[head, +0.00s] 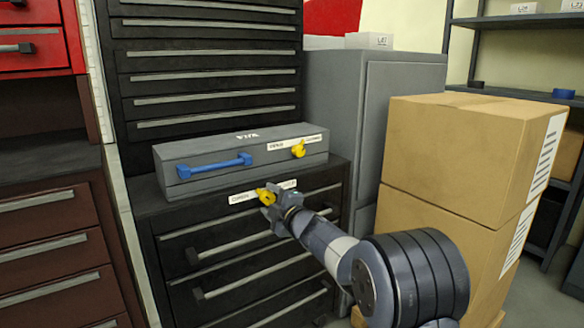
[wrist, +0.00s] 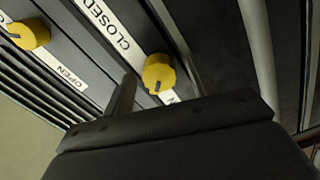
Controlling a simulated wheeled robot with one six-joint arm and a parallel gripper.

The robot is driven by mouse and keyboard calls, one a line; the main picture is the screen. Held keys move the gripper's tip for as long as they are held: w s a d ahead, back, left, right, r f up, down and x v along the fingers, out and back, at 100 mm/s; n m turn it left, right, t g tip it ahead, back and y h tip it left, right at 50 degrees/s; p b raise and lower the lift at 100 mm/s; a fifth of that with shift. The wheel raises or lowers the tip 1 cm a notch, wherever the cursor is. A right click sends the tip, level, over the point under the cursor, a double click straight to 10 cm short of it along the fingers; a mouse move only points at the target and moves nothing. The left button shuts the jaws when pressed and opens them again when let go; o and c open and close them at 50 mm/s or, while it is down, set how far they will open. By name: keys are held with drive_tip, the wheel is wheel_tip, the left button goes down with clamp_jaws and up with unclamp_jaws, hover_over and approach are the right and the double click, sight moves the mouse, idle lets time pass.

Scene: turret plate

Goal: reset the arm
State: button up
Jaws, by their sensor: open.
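My gripper (head: 272,207) is open and empty at the top front of the black drawer cabinet (head: 240,226). It is close to a yellow knob (head: 265,196) there; I cannot tell whether they touch. This knob also shows in the wrist view (wrist: 158,72), just beyond my gripper, beside a white label reading CLOSED (wrist: 110,27). A second yellow knob (head: 299,149) is on the front of the grey case (head: 215,172) above. In the wrist view this second knob (wrist: 30,34) is at the upper left, near an OPEN label (wrist: 72,78).
The grey case has a blue handle (head: 213,166) and lies on the cabinet. Cardboard boxes (head: 455,150) are stacked right of my arm. A grey cabinet (head: 400,85) stands behind, shelves (head: 515,22) at the right back, brown drawers (head: 55,245) at left.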

drive_tip(key=shift+s, duration=0.1)
idle(0.3)
drive_tip(key=p+v, duration=0.2)
drive_tip(key=v, duration=0.8)
drive_tip(key=b+x, duration=0.1)
drive_tip(key=x, duration=0.9)
drive_tip(key=shift+w+a+b, duration=0.1)
drive_tip(key=shift+w+b, duration=0.1)
drive_tip(key=shift+b, duration=0.2)
drive_tip(key=shift+s+r+m+p, duration=0.1)
drive_tip(key=shift+r+m+p, duration=0.15)
drive_tip(key=shift+m+p, duration=0.85)
drive_tip(key=m+p, duration=0.4)
drive_tip(key=m, duration=0.2)
drive_tip(key=m+p, duration=0.3)
drive_tip(key=m, duration=0.2)
drive_tip(key=shift+m+p, duration=0.3)
drive_tip(key=shift+p, duration=0.05)
drive_tip(key=shift+f+m+p, duration=0.2)
drive_tip(key=shift+m+p, duration=1.05)
drive_tip(key=shift+m, duration=0.75)
